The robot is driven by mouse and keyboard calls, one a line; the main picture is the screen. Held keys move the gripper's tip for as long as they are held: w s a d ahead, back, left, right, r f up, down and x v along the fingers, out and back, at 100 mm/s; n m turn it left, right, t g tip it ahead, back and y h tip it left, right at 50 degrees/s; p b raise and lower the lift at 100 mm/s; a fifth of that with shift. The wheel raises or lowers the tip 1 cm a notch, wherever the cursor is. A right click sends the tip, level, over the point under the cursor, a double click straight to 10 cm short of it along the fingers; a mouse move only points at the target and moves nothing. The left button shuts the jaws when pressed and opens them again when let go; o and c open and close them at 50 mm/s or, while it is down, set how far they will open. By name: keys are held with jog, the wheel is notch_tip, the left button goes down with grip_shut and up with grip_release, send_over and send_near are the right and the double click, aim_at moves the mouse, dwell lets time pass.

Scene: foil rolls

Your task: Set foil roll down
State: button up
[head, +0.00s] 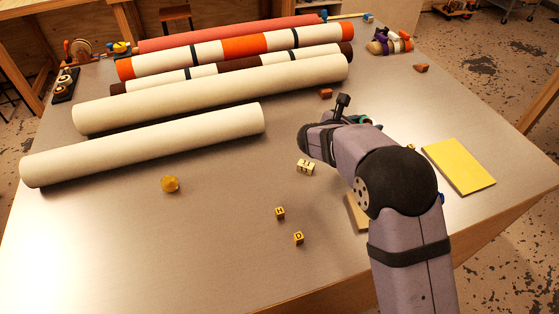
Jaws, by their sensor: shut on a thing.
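No roll in view looks like shiny foil. Several long rolls lie side by side on the table: a cream roll (145,146) nearest, a second cream roll (215,95) behind it, a brown and white striped roll (235,66), an orange and white roll (235,50) and a red roll (230,33) at the back. My arm reaches in from the lower right over the table, with its wrist right of the cream rolls. The jaws of my gripper are hidden behind the wrist and forearm, so what is in them does not show.
A yellow pad (459,166) lies at the right. Small items fill the far left and far right corners. The front left is mostly clear.

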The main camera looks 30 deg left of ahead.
jog(key=s+a+r+n+t+y+b, duration=0.1)
jog(key=s+a+n+y, duration=0.1)
jog(key=s+a, duration=0.55)
jog(key=s+a+r+n+y+b, duration=0.2)
jog(key=s+a+y, duration=0.15)
jog(key=a, duration=0.75)
jog(key=n+y+b, duration=0.1)
jog(key=n+y, duration=0.4)
send_over(239, 187)
jog(key=shift+f, duration=1.35)
jog(key=shift+g+h, duration=0.25)
jog(key=shift+g, duration=0.15)
jog(key=shift+f+p, duration=0.6)
jog(key=shift+f, duration=4.4)
jog(key=shift+f+b, duration=0.2)
jog(key=shift+b, duration=0.1)
jog(key=o, duration=1.1)
jog(key=shift+c, duration=0.2)
jog(key=shift+r, duration=0.2)
